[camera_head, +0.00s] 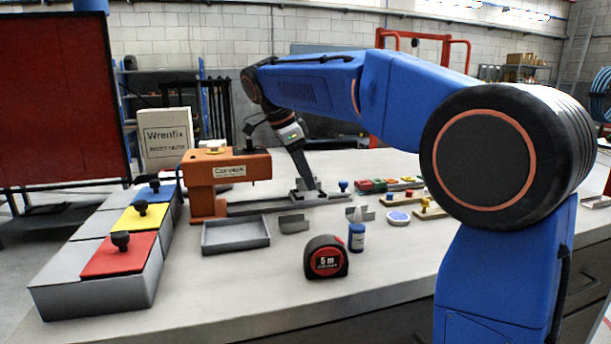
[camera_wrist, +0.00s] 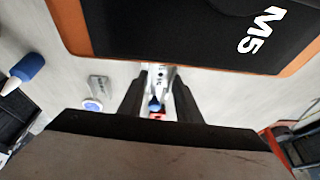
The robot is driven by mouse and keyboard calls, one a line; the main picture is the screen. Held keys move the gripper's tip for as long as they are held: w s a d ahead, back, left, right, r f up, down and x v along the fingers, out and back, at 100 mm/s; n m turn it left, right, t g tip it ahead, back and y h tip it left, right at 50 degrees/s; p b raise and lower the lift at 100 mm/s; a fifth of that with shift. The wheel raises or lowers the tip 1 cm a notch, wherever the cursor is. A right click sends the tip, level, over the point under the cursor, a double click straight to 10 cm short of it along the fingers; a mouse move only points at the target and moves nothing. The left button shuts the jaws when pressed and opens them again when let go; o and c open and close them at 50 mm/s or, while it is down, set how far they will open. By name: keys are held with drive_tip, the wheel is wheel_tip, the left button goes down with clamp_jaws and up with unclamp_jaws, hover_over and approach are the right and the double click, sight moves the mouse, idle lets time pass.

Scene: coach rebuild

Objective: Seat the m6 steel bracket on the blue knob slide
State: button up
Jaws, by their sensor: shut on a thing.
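My gripper (camera_head: 307,186) reaches down over the grey slide rail (camera_head: 262,207), to the right of the orange press. In the wrist view its two dark fingers (camera_wrist: 158,78) are shut on a steel bracket (camera_wrist: 161,73), which shows as a pale strip with holes between them. The blue knob (camera_head: 343,185) stands just right of the gripper on the slide (camera_head: 327,196). A blue spot, likely this knob (camera_wrist: 155,103), shows between the fingers in the wrist view. The bracket is low at the slide; I cannot tell whether it touches.
The orange press (camera_head: 228,178) stands close left. A grey tray (camera_head: 235,236), loose brackets (camera_head: 293,223) (camera_head: 360,214), a tape measure (camera_head: 326,258) and a blue bottle (camera_head: 356,237) lie in front. Lidded red, yellow and blue bins (camera_head: 120,255) line the left. An orange-edged black "M5" panel (camera_wrist: 180,30) is near the fingers.

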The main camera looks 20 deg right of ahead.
drive_tip(key=shift+f, duration=0.4)
idle(1.1)
drive_tip(key=o, duration=1.6)
drive_tip(key=shift+c, duration=0.2)
drive_tip(key=shift+r, duration=3.05)
